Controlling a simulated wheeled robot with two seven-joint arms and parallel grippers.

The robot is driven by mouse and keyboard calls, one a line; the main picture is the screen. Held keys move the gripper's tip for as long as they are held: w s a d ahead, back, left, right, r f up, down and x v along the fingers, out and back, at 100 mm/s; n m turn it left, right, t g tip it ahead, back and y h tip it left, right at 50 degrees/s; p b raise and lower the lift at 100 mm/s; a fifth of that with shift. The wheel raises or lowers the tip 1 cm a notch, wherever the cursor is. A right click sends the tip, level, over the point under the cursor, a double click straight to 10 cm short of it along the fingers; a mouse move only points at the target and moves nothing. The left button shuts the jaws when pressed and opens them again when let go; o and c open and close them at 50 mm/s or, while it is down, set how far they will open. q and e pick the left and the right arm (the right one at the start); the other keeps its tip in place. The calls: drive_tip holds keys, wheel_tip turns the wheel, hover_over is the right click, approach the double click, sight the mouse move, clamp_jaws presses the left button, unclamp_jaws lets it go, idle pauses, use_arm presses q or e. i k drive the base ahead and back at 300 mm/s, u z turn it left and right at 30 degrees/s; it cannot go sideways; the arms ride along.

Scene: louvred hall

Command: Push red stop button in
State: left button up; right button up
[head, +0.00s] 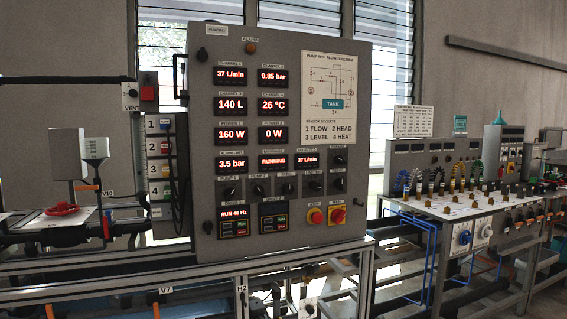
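A grey upright control panel (232,150) stands in the middle of the head view. Near its lower right corner is a round red button (315,216) on a yellow surround. Just right of it is a second red control (338,216) on a yellow plate, which looks like a rotary switch. The small labels by both are too small to read, and I cannot tell how far the button is pressed. Neither of my grippers is in view, and nothing covers the red controls.
Black knobs (287,188) and lit red displays (272,162) fill the panel. A metal frame (190,280) runs below it. A pipe rig with a red handwheel (62,209) is at left. A bench with coloured leads (465,205) is at right.

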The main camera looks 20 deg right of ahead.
sight(317, 218)
drive_tip(key=z, duration=0.45)
drive_tip(key=k, duration=0.55)
drive_tip(key=z, duration=1.1)
drive_tip(key=i, duration=0.9)
drive_tip(key=u, duration=0.85)
drive_tip(key=i, duration=0.55)
drive_tip(key=u, duration=0.65)
